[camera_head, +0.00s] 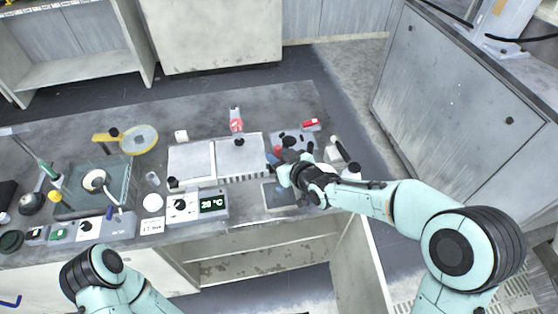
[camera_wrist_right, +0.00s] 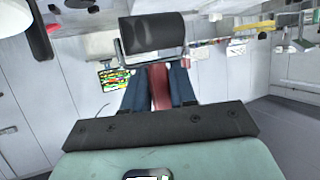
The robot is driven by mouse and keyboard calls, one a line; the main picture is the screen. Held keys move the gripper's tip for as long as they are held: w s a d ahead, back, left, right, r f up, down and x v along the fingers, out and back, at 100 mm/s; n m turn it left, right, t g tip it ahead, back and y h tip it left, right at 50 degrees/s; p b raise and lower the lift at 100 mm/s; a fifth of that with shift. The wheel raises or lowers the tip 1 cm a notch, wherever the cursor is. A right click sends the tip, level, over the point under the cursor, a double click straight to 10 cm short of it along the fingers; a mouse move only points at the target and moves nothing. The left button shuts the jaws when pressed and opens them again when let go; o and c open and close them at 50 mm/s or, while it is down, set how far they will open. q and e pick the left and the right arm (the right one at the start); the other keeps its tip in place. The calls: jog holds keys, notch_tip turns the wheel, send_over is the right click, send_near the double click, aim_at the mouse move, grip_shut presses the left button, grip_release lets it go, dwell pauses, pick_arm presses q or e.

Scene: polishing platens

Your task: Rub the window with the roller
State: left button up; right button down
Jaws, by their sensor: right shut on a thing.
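My right gripper (camera_head: 287,164) reaches in from the right over the bench in the head view. In the right wrist view my right gripper (camera_wrist_right: 160,82) has its blue fingers shut on the red handle (camera_wrist_right: 159,92) of the roller. The roller's black cylinder (camera_wrist_right: 153,33) sits in a metal frame beyond the fingertips. In the head view the roller is hard to tell apart from the gripper. A dark flat pane (camera_head: 278,194) lies just below the gripper; I cannot tell whether it is the window or whether the roller touches anything. My left gripper is out of view.
Left of the gripper stand two pale hot plates (camera_head: 192,160) and a display box (camera_head: 212,204) reading 20 °C. A glass-sided tray (camera_head: 117,172) and a yellow-rimmed dish (camera_head: 139,138) are farther left. A red object (camera_head: 311,124) lies beyond the gripper. The bench's front edge is close.

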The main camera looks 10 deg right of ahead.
jog(key=shift+r+p, duration=0.5)
jog(key=shift+r, duration=0.75)
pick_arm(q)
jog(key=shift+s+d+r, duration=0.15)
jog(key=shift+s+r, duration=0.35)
